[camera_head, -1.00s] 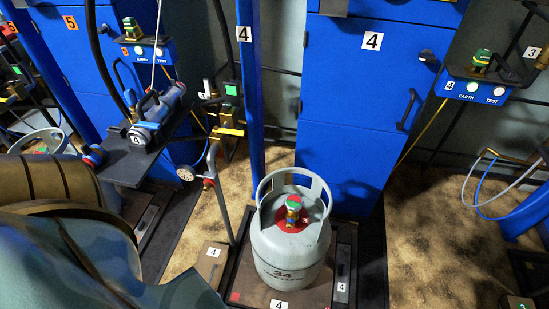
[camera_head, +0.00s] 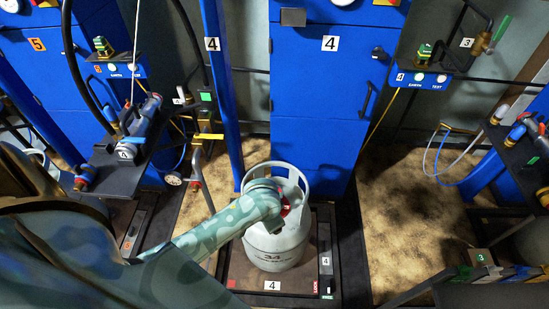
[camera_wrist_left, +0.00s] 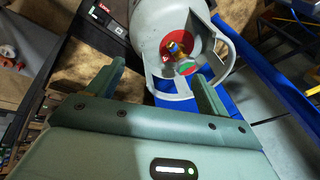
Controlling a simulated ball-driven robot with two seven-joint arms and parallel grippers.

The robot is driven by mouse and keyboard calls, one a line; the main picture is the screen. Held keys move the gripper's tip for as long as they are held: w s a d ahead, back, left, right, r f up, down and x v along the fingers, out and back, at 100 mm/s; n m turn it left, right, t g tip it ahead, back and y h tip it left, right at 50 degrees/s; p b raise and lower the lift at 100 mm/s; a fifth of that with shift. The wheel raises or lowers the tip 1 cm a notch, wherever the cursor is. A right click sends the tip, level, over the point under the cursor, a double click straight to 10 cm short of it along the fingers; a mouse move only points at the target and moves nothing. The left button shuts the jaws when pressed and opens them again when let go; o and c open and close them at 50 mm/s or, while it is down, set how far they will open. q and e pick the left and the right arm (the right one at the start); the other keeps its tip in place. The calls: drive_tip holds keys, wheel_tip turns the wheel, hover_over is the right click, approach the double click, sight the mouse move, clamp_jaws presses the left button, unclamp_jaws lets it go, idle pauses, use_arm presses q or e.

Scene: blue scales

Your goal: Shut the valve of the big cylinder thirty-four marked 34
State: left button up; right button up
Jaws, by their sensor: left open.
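The grey cylinder (camera_head: 275,250) marked 34 stands upright on a dark platform (camera_head: 240,272) labelled 4. Its top has a guard collar (camera_head: 302,186). In the left wrist view, its valve (camera_wrist_left: 180,56), with brass and blue parts and a red and green top, sits on a red disc (camera_wrist_left: 171,40) inside the collar. My left gripper (camera_wrist_left: 158,70) is open and empty, its two fingers pointing towards the cylinder's top. The valve appears ahead between the fingertips, apart from them. In the head view my left arm covers the valve, and the gripper's fingers are hidden.
A blue post (camera_head: 222,100) and a blue cabinet (camera_head: 318,110) marked 4 stand behind the cylinder. A dark shelf (camera_head: 112,182) with a device lies to the left. Sandy floor (camera_head: 410,215) is open to the right.

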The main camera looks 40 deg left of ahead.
use_arm(q)
drive_tip(key=w+a+r+n+g+h, duration=0.15)
drive_tip(key=w+a+n, duration=0.25)
drive_tip(key=w, duration=0.4)
drive_tip(key=w+a+r+n+g, duration=0.1)
drive_tip(key=w+a+n+g, duration=0.1)
drive_tip(key=w+a+n, duration=0.35)
drive_tip(key=shift+m, duration=0.95)
drive_tip(key=f+b, duration=0.3)
drive_tip(key=f, duration=0.2)
drive_tip(key=w+d+f+b, duration=0.1)
drive_tip(key=f+b, duration=0.3)
drive_tip(key=f, duration=0.1)
drive_tip(key=f+b, duration=0.4)
drive_tip(key=f, duration=0.2)
drive_tip(key=shift+w+d, duration=0.15)
drive_tip(key=shift+w, duration=0.1)
use_arm(e)
drive_tip(key=s+f+g, duration=0.1)
drive_tip(key=s+f, duration=0.3)
drive_tip(key=f, duration=0.6)
drive_tip(key=shift+s, duration=0.2)
use_arm(q)
drive_tip(key=shift+r, duration=0.1)
use_arm(e)
drive_tip(key=shift+r, duration=0.1)
use_arm(q)
drive_tip(key=c, duration=1)
